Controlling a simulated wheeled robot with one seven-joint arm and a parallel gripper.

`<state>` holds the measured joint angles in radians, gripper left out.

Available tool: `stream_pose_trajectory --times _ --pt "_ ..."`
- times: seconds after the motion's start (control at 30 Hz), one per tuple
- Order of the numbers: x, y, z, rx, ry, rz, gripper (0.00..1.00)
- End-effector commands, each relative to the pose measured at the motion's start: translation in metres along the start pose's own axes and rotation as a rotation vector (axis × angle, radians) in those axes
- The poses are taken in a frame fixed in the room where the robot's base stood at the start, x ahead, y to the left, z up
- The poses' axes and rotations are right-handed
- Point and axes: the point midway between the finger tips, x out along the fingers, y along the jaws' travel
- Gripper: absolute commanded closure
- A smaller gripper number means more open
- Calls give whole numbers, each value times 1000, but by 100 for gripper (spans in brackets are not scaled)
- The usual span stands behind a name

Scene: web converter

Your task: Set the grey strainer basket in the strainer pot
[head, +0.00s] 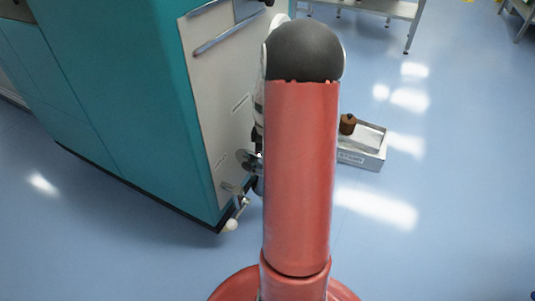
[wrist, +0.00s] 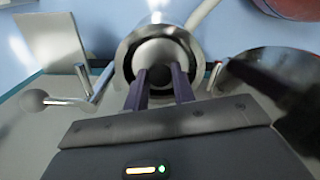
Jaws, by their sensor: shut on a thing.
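My gripper (wrist: 161,76) shows in the wrist view with its two dark fingers close on either side of a pale grey rounded piece. I take this piece to be the grey strainer basket (wrist: 165,50). It sits within the outline of a shiny round metal rim, which looks like the strainer pot (wrist: 124,52). I cannot tell how deep the basket is or whether it touches the rim. In the head view my red arm hides the gripper and basket. A round metal part (head: 245,158) shows at the cabinet's side, left of my arm.
A lever with a pale ball knob (wrist: 33,100) stands left of the pot; the knob also shows in the head view (head: 230,225). A teal cabinet (head: 120,100) stands left. A grey tray (head: 365,160) with a brown piece (head: 348,124) lies right.

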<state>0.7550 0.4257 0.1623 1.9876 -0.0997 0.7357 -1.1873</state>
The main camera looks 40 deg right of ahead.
Motion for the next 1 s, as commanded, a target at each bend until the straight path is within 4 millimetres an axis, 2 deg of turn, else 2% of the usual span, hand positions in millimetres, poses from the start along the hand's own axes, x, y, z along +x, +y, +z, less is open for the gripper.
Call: stream_pose_trajectory --times 0.1,0.13,0.27,0.53,0.67,0.77,1.0 --pt "1 0 0 0 0 0 100" --pt "1 0 0 0 0 0 71" --pt "1 0 0 0 0 0 54" --pt "0 0 0 0 0 1 53" --pt "-10 1 0 0 1 2 53" --pt "-25 1 0 0 0 4 53" --pt "-80 1 0 0 1 5 53"
